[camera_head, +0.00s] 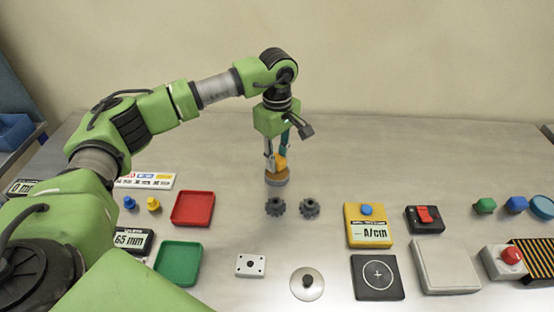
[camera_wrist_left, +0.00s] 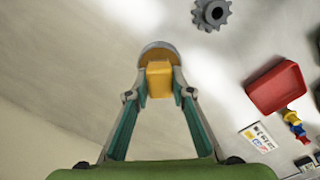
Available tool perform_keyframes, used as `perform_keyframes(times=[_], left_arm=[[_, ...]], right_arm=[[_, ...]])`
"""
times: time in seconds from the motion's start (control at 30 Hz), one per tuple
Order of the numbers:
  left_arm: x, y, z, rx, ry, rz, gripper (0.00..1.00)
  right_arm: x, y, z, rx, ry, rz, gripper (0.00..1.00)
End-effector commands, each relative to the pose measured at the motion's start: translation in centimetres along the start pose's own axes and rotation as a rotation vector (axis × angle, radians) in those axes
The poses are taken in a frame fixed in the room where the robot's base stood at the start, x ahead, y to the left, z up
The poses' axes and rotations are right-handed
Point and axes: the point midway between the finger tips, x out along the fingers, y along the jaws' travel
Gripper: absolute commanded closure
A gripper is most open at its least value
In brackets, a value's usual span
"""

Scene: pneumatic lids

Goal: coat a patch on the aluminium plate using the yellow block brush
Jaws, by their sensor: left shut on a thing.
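My left gripper (camera_head: 278,150) points down over the middle of the table and is shut on the yellow block brush (camera_head: 280,163). In the left wrist view the fingers (camera_wrist_left: 159,82) close on both sides of the yellow block (camera_wrist_left: 159,80), with its round brown-grey end (camera_wrist_left: 158,48) beyond them. I cannot tell whether the round end touches the table or hovers just above it. A pale grey square plate (camera_head: 445,265) lies at the front right; I cannot tell whether it is the aluminium plate. My right gripper is not in view.
Two dark gears (camera_head: 275,206) (camera_head: 309,208) lie just in front of the brush. Red (camera_head: 192,208) and green (camera_head: 178,263) trays are at the left. A yellow A/cm box (camera_head: 368,226) and a red-switch box (camera_head: 424,219) stand right. The table behind is clear.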

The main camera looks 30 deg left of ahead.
Motion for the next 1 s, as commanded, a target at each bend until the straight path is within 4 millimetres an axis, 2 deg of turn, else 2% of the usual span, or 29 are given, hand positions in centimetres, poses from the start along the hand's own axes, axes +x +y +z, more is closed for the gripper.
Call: perform_keyframes(times=[0.1,0.6,1.0], left_arm=[[-1.3,0.1,0.0,0.000,0.000,0.002,0.96],[-5.2,0.0,0.0,-0.001,-0.001,0.002,0.96],[-5.2,0.0,0.0,0.000,0.000,0.002,0.96]], right_arm=[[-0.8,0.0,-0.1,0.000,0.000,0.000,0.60],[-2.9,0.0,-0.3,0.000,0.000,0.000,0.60],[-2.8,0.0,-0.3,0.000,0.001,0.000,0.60]])
